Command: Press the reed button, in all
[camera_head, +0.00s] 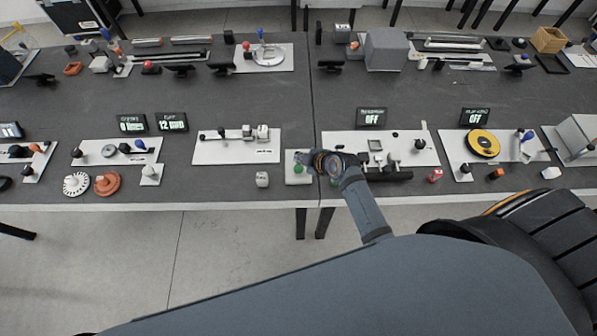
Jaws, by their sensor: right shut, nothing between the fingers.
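A small white plate (292,179) with a green button (298,169) sits near the front edge of the bench, left of the bench seam. No label is readable, so I cannot tell whether this is the reed button. My right gripper (304,157) is shut and empty. It is over the back part of that plate, close to the green button, and my arm reaches it from the lower right. I cannot tell whether the fingertips touch the plate or the button. The gripper hides part of the plate. My left gripper is not in view.
A white board (236,153) with small blocks lies to the left, with a small white block (262,179) in front. To the right are another white board (345,141), a black bar (388,177) and a red block (435,175). The middle of the bench is mostly clear.

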